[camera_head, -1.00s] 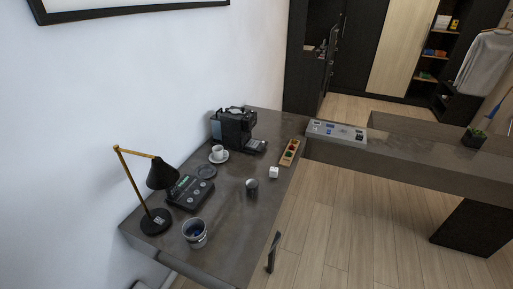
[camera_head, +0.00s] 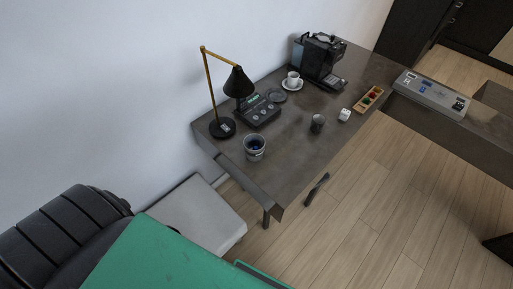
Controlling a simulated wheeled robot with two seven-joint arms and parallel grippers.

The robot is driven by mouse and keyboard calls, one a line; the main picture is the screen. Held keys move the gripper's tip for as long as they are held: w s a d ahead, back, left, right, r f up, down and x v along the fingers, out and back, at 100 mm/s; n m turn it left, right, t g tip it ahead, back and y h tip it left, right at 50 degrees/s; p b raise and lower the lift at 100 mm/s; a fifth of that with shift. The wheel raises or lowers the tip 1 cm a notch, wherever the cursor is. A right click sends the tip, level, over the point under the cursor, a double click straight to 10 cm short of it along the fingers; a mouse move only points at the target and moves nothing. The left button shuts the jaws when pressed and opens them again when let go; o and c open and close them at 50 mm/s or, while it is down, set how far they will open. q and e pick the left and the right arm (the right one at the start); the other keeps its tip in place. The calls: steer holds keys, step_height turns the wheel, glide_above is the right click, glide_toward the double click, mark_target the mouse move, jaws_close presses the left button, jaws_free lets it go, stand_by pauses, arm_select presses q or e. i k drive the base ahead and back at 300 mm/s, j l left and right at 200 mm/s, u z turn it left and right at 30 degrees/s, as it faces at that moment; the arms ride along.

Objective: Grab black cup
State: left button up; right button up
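Neither of my grippers shows in the head view, so nothing is seen touching the cup.
On the desk are a lamp (camera_head: 222,128), a black device (camera_head: 257,110), a glass with blue inside (camera_head: 255,147), a white cup on a saucer (camera_head: 292,84), a coffee machine (camera_head: 318,58) and a wooden tray (camera_head: 369,99). A green surface (camera_head: 165,258) fills the lower left.

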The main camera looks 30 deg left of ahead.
mark_target(318, 120)
steer(key=i+l, duration=0.1)
steer(key=l, duration=0.3)
steer(key=i+l, duration=0.1)
steer(key=l, duration=0.3)
steer(key=i+l, duration=0.1)
steer(key=l, duration=0.3)
steer(key=i+l, duration=0.1)
steer(key=l, duration=0.65)
steer(key=i+z, duration=0.05)
